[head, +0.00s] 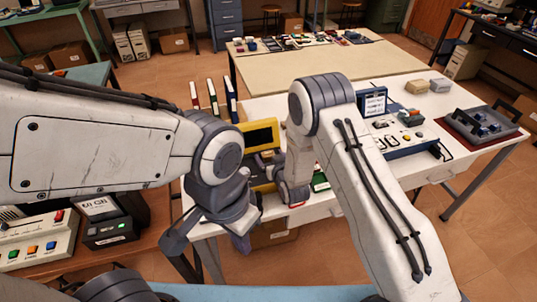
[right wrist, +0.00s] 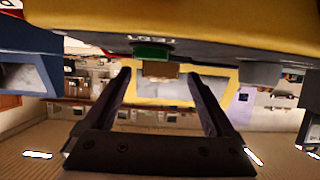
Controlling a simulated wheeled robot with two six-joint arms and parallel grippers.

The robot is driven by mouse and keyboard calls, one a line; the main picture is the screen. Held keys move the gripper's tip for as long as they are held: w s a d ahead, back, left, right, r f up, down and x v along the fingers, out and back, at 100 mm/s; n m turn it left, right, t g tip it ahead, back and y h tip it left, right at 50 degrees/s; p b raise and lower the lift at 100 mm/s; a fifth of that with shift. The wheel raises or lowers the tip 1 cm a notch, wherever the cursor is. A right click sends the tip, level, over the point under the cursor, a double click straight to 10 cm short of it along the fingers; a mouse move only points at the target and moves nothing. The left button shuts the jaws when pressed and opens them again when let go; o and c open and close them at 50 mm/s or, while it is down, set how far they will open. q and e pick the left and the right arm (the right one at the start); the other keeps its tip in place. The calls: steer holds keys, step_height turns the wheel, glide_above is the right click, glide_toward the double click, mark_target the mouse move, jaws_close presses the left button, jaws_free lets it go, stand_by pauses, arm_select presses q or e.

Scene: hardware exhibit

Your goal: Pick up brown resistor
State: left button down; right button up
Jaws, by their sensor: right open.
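A small brown block (right wrist: 160,71), possibly the brown resistor, shows beside a green block (right wrist: 152,52) against the yellow device (right wrist: 240,30) in the right wrist view. My right gripper (right wrist: 164,80) is open, with its two fingers apart on either side of the brown block's line of sight. I cannot tell how far away the block is. In the head view the yellow device (head: 243,128) stands at the white table's near side, and my right arm hides part of it. My left gripper (head: 207,238) hangs low at the table's near left corner; its jaw opening is unclear.
Upright books (head: 230,98) stand left of the yellow device. A blue instrument (head: 398,142) and a grey tray (head: 461,132) with parts are to the right on the white table (head: 455,92). A control box (head: 35,240) sits on the brown bench at left.

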steer(key=shift+w, duration=0.15)
jaws_close()
steer(key=shift+r, duration=0.1)
